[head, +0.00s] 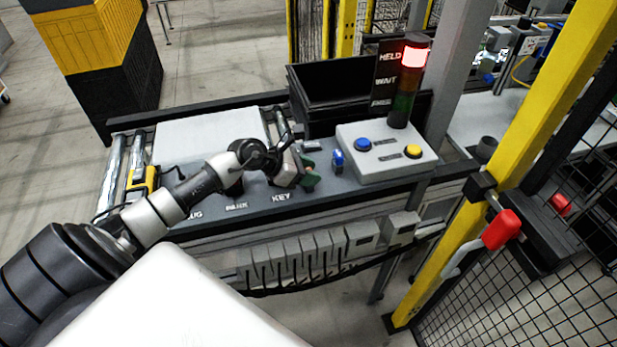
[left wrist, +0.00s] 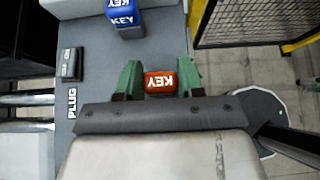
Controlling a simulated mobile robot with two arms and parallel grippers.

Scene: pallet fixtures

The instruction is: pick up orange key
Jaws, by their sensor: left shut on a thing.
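The orange key (left wrist: 160,83), a small block with white KEY lettering, is between the green fingers of my left gripper (left wrist: 160,72) in the left wrist view. The gripper is shut on it. In the head view my left gripper (head: 309,172) is at the right part of the grey bench, near the KEY label, and the orange key is hidden behind its fingers. A blue key (head: 338,161) stands to the right of the gripper; it also shows at the top of the left wrist view (left wrist: 123,20). My right gripper is not in view.
A control box (head: 387,153) with blue and yellow buttons stands right of the blue key. Beside it rises a signal tower (head: 407,85), lit red at HELD. A black bin (head: 340,90) is behind. A yellow tool (head: 143,185) lies at left. A yellow post (head: 500,170) stands at right.

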